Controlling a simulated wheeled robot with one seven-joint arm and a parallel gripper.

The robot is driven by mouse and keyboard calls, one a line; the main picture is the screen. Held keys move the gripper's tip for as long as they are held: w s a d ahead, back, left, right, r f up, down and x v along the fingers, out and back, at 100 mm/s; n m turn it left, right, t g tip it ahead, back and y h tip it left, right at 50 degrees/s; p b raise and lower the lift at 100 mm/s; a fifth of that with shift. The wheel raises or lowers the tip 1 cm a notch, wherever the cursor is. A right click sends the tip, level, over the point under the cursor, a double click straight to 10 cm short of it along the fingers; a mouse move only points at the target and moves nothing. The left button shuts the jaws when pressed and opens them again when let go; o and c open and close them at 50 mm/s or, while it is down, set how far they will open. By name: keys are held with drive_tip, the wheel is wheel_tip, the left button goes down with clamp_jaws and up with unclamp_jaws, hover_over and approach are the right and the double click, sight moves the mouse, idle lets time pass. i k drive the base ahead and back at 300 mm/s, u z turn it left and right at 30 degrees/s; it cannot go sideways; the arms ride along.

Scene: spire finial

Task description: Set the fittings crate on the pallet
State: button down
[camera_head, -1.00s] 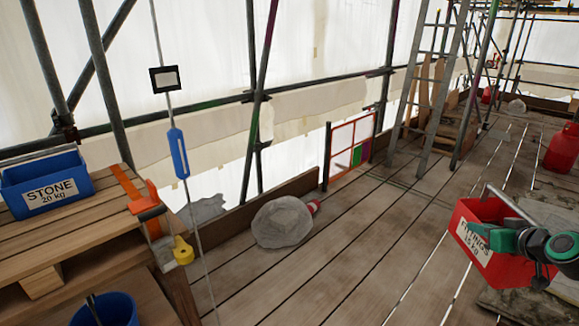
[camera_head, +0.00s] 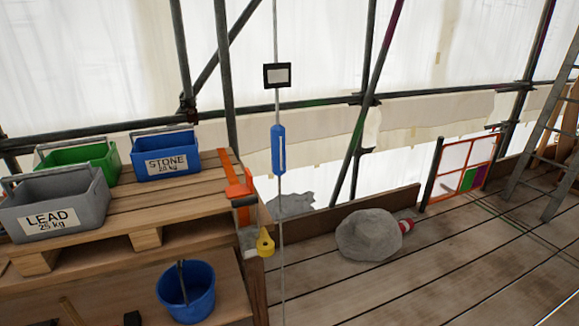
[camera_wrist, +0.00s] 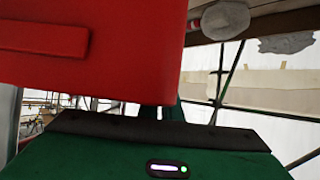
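The red fittings crate (camera_wrist: 90,75) fills the upper left of the wrist view, very close to the camera; its label is not visible there. My green gripper (camera_wrist: 168,110) shows below it and is shut on the crate, though the grip itself is mostly hidden. Neither crate nor gripper is in the head view now. The wooden pallet (camera_head: 185,203) stands at the left of the head view, on a wooden support. It carries a grey LEAD crate (camera_head: 58,205), a green crate (camera_head: 80,155) and a blue STONE crate (camera_head: 165,155). Bare planks show at its front and right.
An orange strap (camera_head: 236,180) crosses the pallet's right end, with a yellow tape (camera_head: 265,243) hanging below. A blue bucket (camera_head: 186,290) is below the pallet. A grey sack-like lump (camera_head: 368,235) lies on the deck; scaffold poles stand behind.

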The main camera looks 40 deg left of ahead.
sight(168, 200)
drive_tip(key=i, duration=2.6)
drive_tip(key=u, duration=2.95)
drive_tip(key=i, duration=1)
drive_tip(key=u, duration=0.05)
